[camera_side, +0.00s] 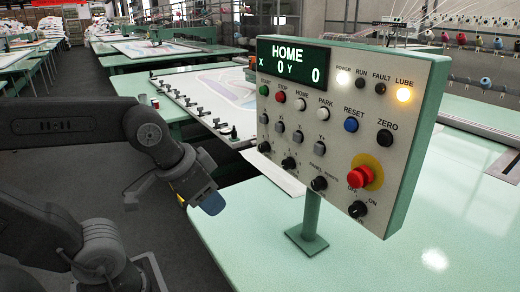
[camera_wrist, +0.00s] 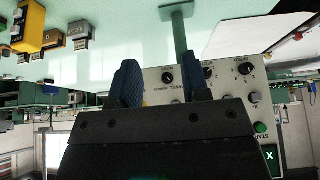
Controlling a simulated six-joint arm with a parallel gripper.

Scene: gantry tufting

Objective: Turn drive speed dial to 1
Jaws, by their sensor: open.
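The control panel (camera_side: 340,130) stands on a green post. Along its lower part is a row of black dials, with a left dial (camera_side: 264,147), a second dial (camera_side: 288,163) and a third dial (camera_side: 319,183). The wrist view shows the panel upside down, with a dial (camera_wrist: 245,69) at the right and another (camera_wrist: 208,72) partly behind a finger. My gripper (camera_side: 212,203) is left of the panel, apart from it. Its blue fingers (camera_wrist: 160,85) are open and empty.
A red emergency button (camera_side: 360,177) on a yellow ring and a power dial (camera_side: 357,209) sit at the panel's lower right. The display (camera_side: 292,62) reads HOME, X 0, Y 0. The green table (camera_side: 430,240) is clear around the post.

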